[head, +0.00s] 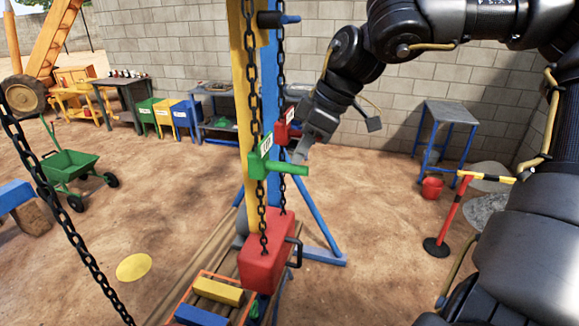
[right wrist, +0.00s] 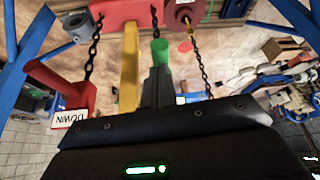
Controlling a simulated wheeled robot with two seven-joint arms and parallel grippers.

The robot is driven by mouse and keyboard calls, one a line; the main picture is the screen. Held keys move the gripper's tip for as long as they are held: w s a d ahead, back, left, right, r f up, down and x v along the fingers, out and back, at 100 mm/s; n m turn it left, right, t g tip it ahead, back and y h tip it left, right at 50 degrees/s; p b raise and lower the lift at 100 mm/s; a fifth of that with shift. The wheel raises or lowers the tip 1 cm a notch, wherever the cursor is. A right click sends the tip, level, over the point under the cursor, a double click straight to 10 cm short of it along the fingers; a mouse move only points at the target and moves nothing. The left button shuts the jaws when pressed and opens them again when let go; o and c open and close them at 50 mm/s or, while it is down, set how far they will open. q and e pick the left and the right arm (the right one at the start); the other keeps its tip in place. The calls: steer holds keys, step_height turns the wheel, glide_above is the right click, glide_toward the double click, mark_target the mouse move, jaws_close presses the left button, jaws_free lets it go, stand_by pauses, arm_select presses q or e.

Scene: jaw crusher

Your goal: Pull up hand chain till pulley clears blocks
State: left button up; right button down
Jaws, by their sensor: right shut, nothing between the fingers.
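A red block-shaped body (head: 264,262), apparently the pulley, hangs on dark chains (head: 261,205) beside the yellow post. It also shows at the top of the right wrist view (right wrist: 130,14). A yellow block (head: 218,291) and a blue block (head: 200,316) lie below it in an orange-rimmed tray. A green handle (head: 285,168) with a white label sits on the post. A red handle (head: 284,125) is behind it; its label reads DOWN in the right wrist view (right wrist: 70,118). My right gripper (head: 299,156) is shut and empty, close to the green handle; contact is unclear. My left gripper is out of view.
A long chain (head: 62,190) crosses the left foreground. Blue frame legs (head: 322,235) brace the post. A green wheelbarrow (head: 72,165) stands left, and a barrier post (head: 450,225) and blue-legged table (head: 446,125) stand right. Sandy ground between is mostly clear.

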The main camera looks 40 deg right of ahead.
steer(key=shift+a+f, duration=0.15)
steer(key=shift+f, duration=0.15)
steer(key=shift+w, duration=0.1)
steer(key=shift+f, duration=0.15)
step_height(320, 180, down, 10)
steer(key=s+d+b, duration=0.2)
steer(key=b, duration=0.8)
steer(key=shift+s, duration=0.25)
steer(key=shift+d, duration=0.1)
steer(key=b+v, duration=0.2)
steer(key=v, duration=0.8)
steer(key=shift+r, duration=0.35)
